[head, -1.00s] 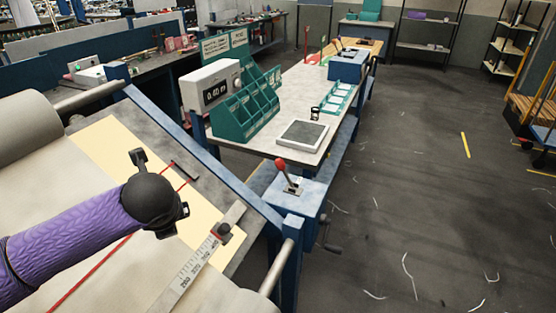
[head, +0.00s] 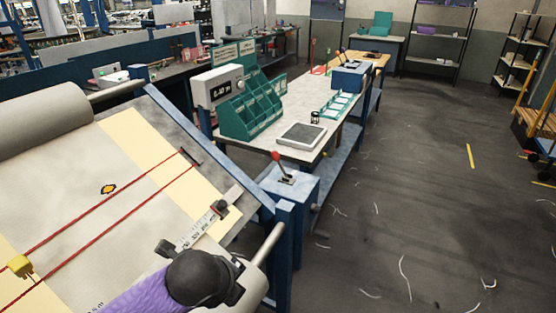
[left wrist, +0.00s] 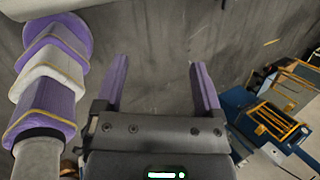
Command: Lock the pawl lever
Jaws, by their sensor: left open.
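The lever has a red knob (head: 276,155) on a short dark stem. It leans up-left from a blue box (head: 293,190) beside the work table. I cannot tell whether it is locked. My left arm comes in at the bottom of the head view, with its dark wrist over the lower right of the sloping loom bed, nearer to me than the lever and apart from it. In the left wrist view my left gripper (left wrist: 157,64) has its two purple fingers apart, with nothing between them and grey floor beyond. My right gripper is not in view.
The sloping bed (head: 90,200) carries red cords, a yellow clip (head: 20,266) and a ruler (head: 208,225). A blue post (head: 286,255) and roller end stand near the lever box. The work table holds teal bins (head: 250,110) and a scale (head: 301,135). Floor to the right is mostly clear.

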